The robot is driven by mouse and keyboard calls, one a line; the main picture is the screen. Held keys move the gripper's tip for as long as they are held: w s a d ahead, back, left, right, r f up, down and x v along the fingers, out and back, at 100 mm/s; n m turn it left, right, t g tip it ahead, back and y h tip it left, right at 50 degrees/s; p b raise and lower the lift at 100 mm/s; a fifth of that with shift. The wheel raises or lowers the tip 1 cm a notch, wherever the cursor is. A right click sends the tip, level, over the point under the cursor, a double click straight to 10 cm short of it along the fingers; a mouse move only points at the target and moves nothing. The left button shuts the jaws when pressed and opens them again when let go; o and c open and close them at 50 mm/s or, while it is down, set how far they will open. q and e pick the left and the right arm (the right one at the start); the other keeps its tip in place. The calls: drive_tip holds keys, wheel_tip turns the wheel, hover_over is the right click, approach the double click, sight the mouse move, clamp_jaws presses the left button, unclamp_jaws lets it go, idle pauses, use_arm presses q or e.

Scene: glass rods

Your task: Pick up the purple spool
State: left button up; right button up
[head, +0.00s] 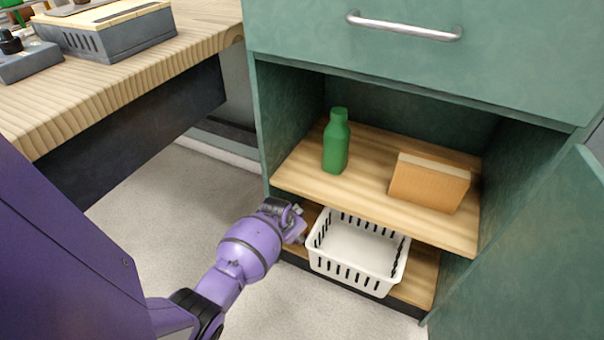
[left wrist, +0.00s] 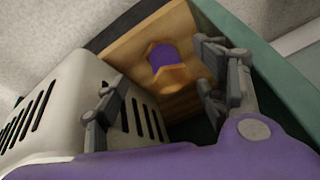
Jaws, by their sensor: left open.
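The purple spool (left wrist: 162,55) shows in the left wrist view, a purple body with an orange-tan part at its near end. It rests on the wooden lower shelf (left wrist: 118,52), in the gap between the white basket and the cabinet's side wall. In the head view I cannot make it out; my left gripper and arm are in front of that spot. My left gripper (left wrist: 158,95) is open, with its two fingers apart to either side of the spool and nearer the camera, with nothing held. In the head view the left gripper (head: 298,217) is at the lower shelf's left opening.
A white slotted basket (head: 352,272) stands close right of my left gripper; it also shows in the left wrist view (left wrist: 62,100). The upper shelf (head: 300,175) holds a green bottle (head: 336,143) and an orange-brown box (head: 428,184). A green door (head: 530,250) stands open at right.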

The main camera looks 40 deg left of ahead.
use_arm(q)
drive_tip(key=shift+w+a, duration=0.2)
drive_tip(key=shift+w, duration=0.35)
drive_tip(key=b+x, duration=0.3)
drive_tip(key=x, duration=0.1)
drive_tip(key=shift+w+a+f+b, duration=0.1)
drive_tip(key=shift+w+f+b, duration=0.1)
drive_tip(key=shift+w+b, duration=0.2)
drive_tip(key=shift+w+f, duration=0.15)
drive_tip(key=shift+f, duration=0.05)
drive_tip(key=shift+r, duration=0.1)
drive_tip(key=c, duration=1.3)
drive_tip(key=shift+c, duration=0.6)
use_arm(e)
drive_tip(key=f, duration=0.3)
drive_tip(key=shift+s+d+f, duration=0.15)
drive_tip(key=shift+d+f, duration=0.1)
drive_tip(key=shift+f, duration=0.15)
use_arm(q)
drive_tip(key=shift+r, duration=0.1)
